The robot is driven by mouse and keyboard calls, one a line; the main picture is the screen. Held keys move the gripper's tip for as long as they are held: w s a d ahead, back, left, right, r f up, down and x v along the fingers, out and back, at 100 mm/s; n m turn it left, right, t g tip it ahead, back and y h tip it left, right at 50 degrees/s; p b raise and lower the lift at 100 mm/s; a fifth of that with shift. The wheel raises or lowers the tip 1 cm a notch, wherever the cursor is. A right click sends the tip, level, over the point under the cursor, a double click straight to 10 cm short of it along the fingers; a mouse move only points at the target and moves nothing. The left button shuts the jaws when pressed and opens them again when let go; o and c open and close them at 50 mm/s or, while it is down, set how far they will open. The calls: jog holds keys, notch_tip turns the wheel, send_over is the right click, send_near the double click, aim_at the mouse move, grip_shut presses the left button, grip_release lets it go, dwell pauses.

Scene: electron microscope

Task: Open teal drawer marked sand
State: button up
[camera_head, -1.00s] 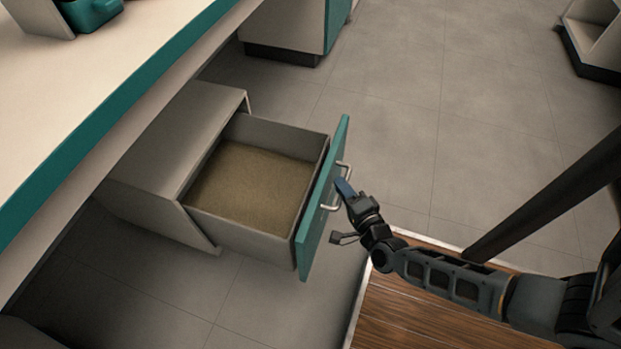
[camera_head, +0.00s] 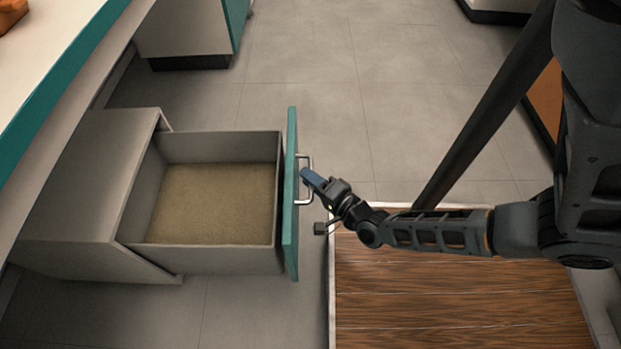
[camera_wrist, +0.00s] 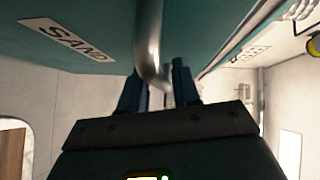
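The teal-fronted drawer (camera_head: 290,225) stands pulled well out of its low grey cabinet (camera_head: 75,195). Sand-coloured material (camera_head: 215,200) covers its floor. In the wrist view, the SAND label (camera_wrist: 66,38) is on the teal front (camera_wrist: 105,22). The metal handle (camera_head: 305,196) is on the outer face; it also shows in the wrist view (camera_wrist: 150,45). My gripper (camera_head: 309,179) is at the handle. In the wrist view, its fingers (camera_wrist: 159,85) lie close on both sides of the bar and look shut on it. The exact contact is partly hidden.
A white counter with a teal edge (camera_head: 62,78) runs above the cabinet at the left. Another cabinet (camera_head: 185,30) stands at the back. Brown wooden boards (camera_head: 440,290) lie under my arm. Grey tiled floor (camera_head: 330,80) is clear behind the drawer.

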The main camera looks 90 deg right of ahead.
jog(key=shift+o, duration=0.4)
jog(key=p+v, duration=0.1)
jog(key=v, duration=0.6)
jog(key=shift+s+a, duration=0.25)
jog(key=shift+r, duration=0.1)
jog(key=w+a+r+n+t+y, duration=0.1)
jog(key=a+r+n+y, duration=0.4)
jog(key=r+n, duration=0.4)
jog(key=w+a+r+n+t+y, duration=0.1)
jog(key=w+a+r+n+y, duration=0.15)
jog(key=a+r+n, duration=0.65)
jog(key=w+a+r+n+t+y, duration=0.1)
jog(key=a+r+n+y, duration=0.3)
jog(key=r+n, duration=0.5)
notch_tip(320, 180, up, 27)
jog(key=m+p, duration=0.1)
jog(key=p, duration=2.4)
jog(key=shift+f+m, duration=0.2)
jog(key=shift+m, duration=0.2)
